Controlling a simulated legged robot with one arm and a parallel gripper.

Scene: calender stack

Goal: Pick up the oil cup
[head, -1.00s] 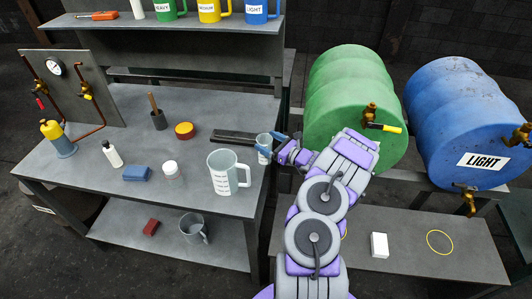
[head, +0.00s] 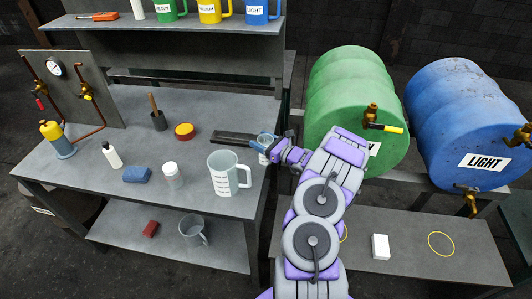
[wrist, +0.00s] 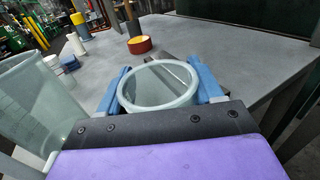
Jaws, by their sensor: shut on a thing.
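The oil cup, a small clear cup (wrist: 158,86) with a pale round rim, sits between the blue fingers of my gripper (wrist: 163,88) in the wrist view. The fingers are shut on it, one on each side of its wall. In the head view the oil cup (head: 263,157) is at the right edge of the grey bench, with my gripper (head: 265,143) around it, partly covering it. I cannot tell whether its base touches the bench top.
A large measuring jug (head: 223,175) stands close by to the left on the bench (head: 90,185). A dark bar (head: 232,137) lies just behind the cup. A red and yellow tin (head: 184,131) is further left. The green drum (head: 350,95) stands right of the bench.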

